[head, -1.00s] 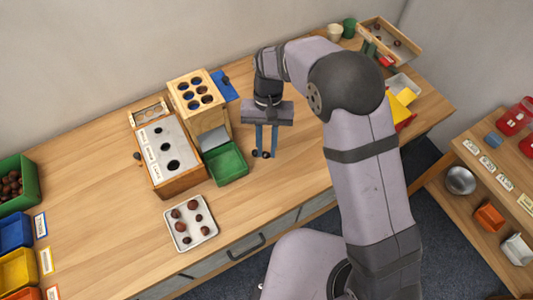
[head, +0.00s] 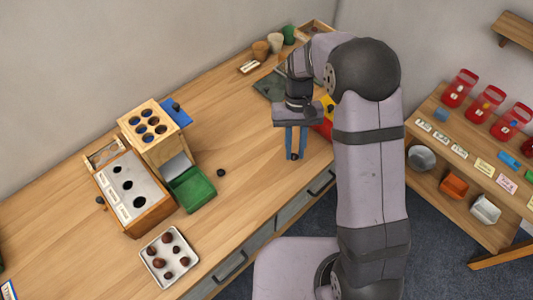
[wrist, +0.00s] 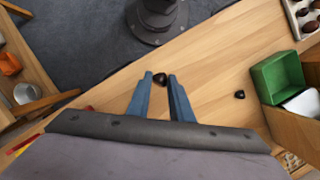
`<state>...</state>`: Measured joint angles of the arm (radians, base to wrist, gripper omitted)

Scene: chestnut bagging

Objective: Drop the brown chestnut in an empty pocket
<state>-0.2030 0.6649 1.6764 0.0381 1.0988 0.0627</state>
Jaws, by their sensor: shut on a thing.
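My gripper (head: 295,156) is shut on a small, very dark chestnut (wrist: 160,79), which shows between the blue fingertips in the wrist view. It hangs over the right part of the wooden table, and its exact height is hard to tell. Another dark chestnut (head: 221,173) lies loose on the table, left of my gripper; it also shows in the wrist view (wrist: 239,94). A wooden box (head: 150,126) with several round holes in its top stands further left. Whether its holes are empty is not clear. A white tray (head: 179,278) holds several brown chestnuts at the front.
Cups (head: 275,42) stand at the back. A shelf (head: 470,225) with bowls and red containers is at the right. The table between bin and gripper is mostly clear.

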